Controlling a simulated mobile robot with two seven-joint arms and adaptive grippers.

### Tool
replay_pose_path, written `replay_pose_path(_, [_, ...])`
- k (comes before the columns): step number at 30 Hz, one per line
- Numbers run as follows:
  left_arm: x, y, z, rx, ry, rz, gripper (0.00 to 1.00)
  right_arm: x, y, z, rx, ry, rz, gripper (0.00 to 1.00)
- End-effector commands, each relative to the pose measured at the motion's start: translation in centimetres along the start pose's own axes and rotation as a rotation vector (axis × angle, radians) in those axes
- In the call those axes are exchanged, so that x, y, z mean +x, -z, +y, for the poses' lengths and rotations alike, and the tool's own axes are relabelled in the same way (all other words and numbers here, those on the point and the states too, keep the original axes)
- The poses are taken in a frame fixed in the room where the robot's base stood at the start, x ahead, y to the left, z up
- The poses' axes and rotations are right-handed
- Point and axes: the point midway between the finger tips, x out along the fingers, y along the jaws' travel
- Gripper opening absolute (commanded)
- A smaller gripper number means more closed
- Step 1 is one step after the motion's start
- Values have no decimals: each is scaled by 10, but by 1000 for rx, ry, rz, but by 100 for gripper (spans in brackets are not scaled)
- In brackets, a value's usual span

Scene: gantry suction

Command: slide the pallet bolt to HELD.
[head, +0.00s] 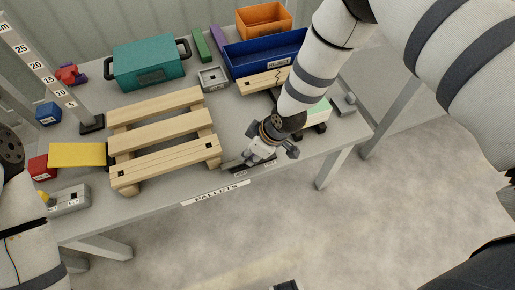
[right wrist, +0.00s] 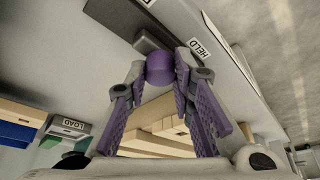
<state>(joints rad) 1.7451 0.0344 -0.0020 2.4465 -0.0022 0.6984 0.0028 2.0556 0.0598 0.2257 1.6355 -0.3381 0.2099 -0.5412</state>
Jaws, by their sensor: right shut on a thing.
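The wooden slatted pallet (head: 165,127) lies on the grey table, left of my right gripper in the head view. The bolt's dark base (head: 236,165) sits at the table's front edge by the pallet's right end; my gripper hides part of it. In the right wrist view the bolt's purple knob (right wrist: 159,68) is between my fingertips, with a dark bar behind it and the HELD label (right wrist: 201,48) to its right. My right gripper (head: 254,158) is shut on the knob; it also shows in the right wrist view (right wrist: 160,75). My left gripper is out of view.
A teal case (head: 148,66), a blue bin (head: 262,52) and an orange bin (head: 264,20) stand at the back. A yellow plate (head: 77,155), a red block (head: 40,168) and a grey box (head: 70,200) are at the left.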

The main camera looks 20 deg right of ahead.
Motion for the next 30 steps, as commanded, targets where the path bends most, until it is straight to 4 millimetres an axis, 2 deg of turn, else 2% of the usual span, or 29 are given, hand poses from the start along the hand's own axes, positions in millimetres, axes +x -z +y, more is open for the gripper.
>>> replay_pose_path(10, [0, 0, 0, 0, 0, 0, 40, 2, 5, -7, -2, 4, 3, 0])
replay_pose_path(11, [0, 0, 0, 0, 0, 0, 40, 2, 5, -7, -2, 4, 3, 29])
replay_pose_path(12, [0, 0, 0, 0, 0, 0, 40, 2, 5, -6, -2, 4, 3, 38])
replay_pose_path(13, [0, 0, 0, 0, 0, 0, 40, 2, 5, -6, -2, 4, 2, 43])
replay_pose_path(23, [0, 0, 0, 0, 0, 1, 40, -3, 4, -4, -1, 1, 1, 43])
replay_pose_path(26, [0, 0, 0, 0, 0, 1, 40, -22, 5, -3, -2, -1, 2, 43])
replay_pose_path(30, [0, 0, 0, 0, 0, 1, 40, -61, 5, -4, -2, 0, 2, 43])
